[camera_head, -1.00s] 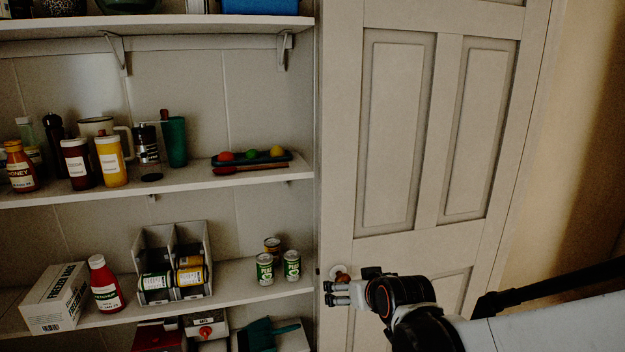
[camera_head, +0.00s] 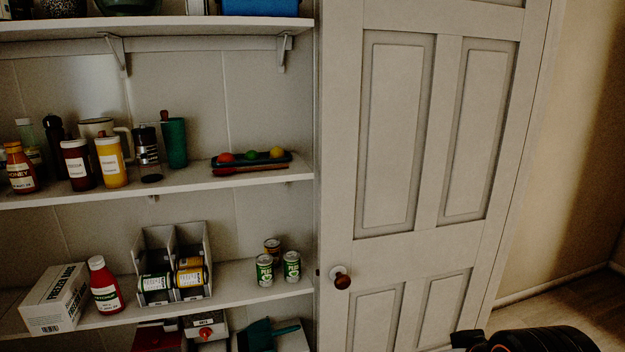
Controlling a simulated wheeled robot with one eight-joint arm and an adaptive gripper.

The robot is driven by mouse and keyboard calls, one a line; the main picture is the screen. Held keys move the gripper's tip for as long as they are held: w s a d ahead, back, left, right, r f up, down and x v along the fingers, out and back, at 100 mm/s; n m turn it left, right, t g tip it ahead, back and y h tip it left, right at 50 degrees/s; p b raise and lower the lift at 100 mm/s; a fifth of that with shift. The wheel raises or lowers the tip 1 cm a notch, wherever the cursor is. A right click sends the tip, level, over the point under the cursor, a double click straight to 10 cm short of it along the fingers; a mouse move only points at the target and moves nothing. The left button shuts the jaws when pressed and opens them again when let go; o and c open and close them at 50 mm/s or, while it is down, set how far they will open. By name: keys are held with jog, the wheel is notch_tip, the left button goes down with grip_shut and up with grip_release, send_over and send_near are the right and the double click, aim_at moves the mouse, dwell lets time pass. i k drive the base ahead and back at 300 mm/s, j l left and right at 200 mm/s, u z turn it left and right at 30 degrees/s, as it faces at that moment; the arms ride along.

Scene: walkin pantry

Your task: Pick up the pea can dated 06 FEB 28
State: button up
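Two green-and-white pea cans stand upright at the right end of the lower shelf (camera_head: 235,294): a left one (camera_head: 264,271) and a right one (camera_head: 291,266). A can with an orange-brown label (camera_head: 272,247) stands behind them. A grey two-lane can rack (camera_head: 205,245) left of them holds a green-labelled can (camera_head: 155,283) and yellow-labelled cans (camera_head: 190,275) on their sides. Dates are too small to read. A dark part of my arm shows at the bottom right edge, well right of the cans; my gripper's fingers are not in view.
A freezer bag box (camera_head: 55,298) and a ketchup bottle (camera_head: 105,285) stand left of the rack. The shelf above (camera_head: 190,182) holds jars, bottles and a tray of coloured balls.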

aim_at(158, 281)
jog(key=u, duration=1.35)
jog(key=i+j+z, duration=0.2)
jog(key=i+j, duration=0.45)
jog(key=i, duration=0.1)
